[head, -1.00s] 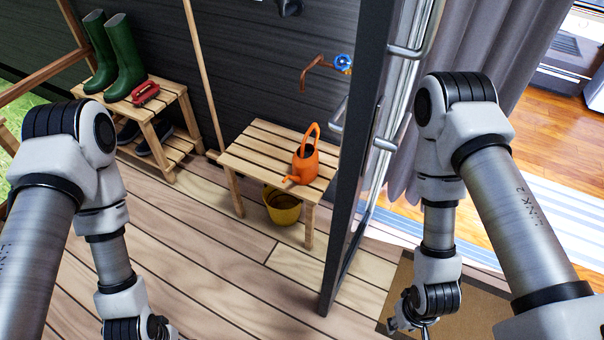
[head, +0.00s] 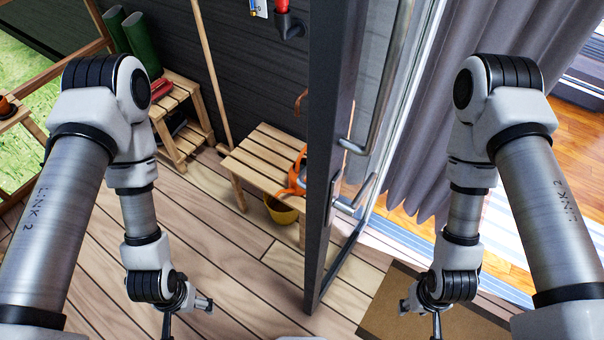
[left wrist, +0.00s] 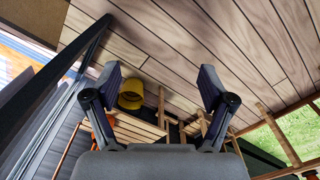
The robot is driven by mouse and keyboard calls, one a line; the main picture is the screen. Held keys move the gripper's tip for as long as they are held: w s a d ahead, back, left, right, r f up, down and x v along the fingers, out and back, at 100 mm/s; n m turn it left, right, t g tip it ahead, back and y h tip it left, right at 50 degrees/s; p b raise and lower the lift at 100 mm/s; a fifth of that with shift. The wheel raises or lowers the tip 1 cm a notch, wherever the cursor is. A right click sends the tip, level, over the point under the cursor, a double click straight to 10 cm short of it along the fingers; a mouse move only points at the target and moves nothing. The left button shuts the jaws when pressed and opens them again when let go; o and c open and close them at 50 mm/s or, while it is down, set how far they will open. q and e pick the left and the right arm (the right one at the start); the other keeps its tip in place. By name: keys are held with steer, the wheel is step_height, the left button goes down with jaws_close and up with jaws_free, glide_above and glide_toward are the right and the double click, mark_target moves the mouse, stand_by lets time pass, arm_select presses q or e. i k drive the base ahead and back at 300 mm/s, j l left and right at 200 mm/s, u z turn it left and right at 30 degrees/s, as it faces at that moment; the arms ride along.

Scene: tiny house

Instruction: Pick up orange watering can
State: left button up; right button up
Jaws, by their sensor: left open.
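The orange watering can (head: 293,187) stands at the right end of a small slatted wooden bench (head: 262,150). The dark door frame hides part of it in the head view. In the left wrist view only a bit of orange (left wrist: 110,119) shows beside the bench, behind my finger. My left gripper (left wrist: 158,84) is open and empty, its two fingers spread wide, well away from the can. In the head view my left wrist is low, in front of the bench. My right wrist is low at the right, beyond the door; its fingertips are not clear.
An open dark-framed glass door (head: 335,150) stands between my arms, close to the can. A yellow bucket (head: 281,212) sits under the bench. A wooden rack (head: 185,95) with green boots (head: 140,42) is at the left. The plank floor before the bench is clear.

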mark_target(298, 165)
steer(key=i+j+z, duration=0.15)
steer(key=j+z, duration=0.2)
steer(key=i+j+z, duration=0.15)
steer(key=z, duration=0.15)
steer(key=j+z, duration=0.35)
steer(key=i+j+z, duration=0.15)
steer(key=j+z, duration=0.35)
steer(key=j, duration=0.15)
steer(key=j+z, duration=0.45)
steer(key=j, duration=0.25)
steer(key=i, duration=0.05)
